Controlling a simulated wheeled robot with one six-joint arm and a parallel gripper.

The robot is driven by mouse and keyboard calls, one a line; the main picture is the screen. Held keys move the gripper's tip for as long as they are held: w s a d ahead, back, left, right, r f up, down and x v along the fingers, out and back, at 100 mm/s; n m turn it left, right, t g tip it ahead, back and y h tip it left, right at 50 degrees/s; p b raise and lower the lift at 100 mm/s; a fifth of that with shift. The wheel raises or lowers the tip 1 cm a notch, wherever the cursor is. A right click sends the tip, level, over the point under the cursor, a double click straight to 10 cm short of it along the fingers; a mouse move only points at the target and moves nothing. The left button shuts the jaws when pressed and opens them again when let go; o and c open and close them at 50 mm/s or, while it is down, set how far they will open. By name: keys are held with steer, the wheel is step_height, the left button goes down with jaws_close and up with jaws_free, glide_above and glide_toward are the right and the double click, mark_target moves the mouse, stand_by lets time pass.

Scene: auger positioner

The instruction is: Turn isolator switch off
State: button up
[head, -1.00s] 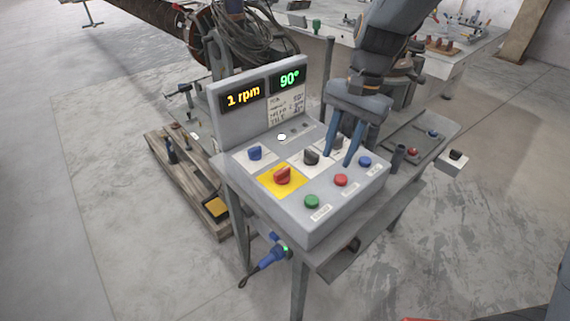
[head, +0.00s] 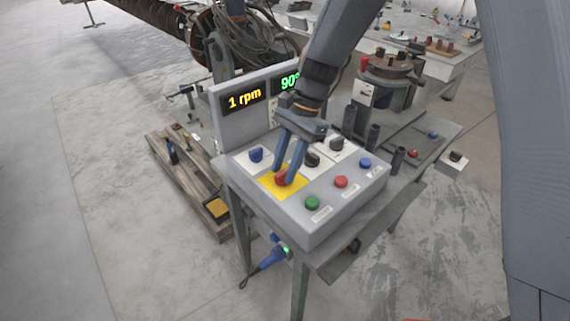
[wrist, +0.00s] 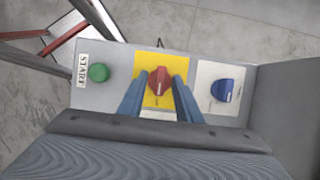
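The isolator switch is a red rotary knob (wrist: 160,80) on a yellow plate (wrist: 149,101), on the grey control panel. It also shows in the head view (head: 281,179), partly covered by my fingers. My gripper (head: 284,176) reaches down over it with its blue fingers apart. In the wrist view the fingertips (wrist: 158,80) stand on either side of the knob, with the knob between them. Small gaps seem to remain, and I cannot tell whether either finger touches it. The knob's white mark points roughly along the fingers.
A blue knob (wrist: 225,90) sits right beside the yellow plate. A green START button (wrist: 98,72) is on the other side. A red button (head: 340,181), a blue button (head: 365,162) and a black knob (head: 311,159) share the panel. A display (head: 243,98) reads 1 rpm behind.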

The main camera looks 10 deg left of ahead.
jaws_close()
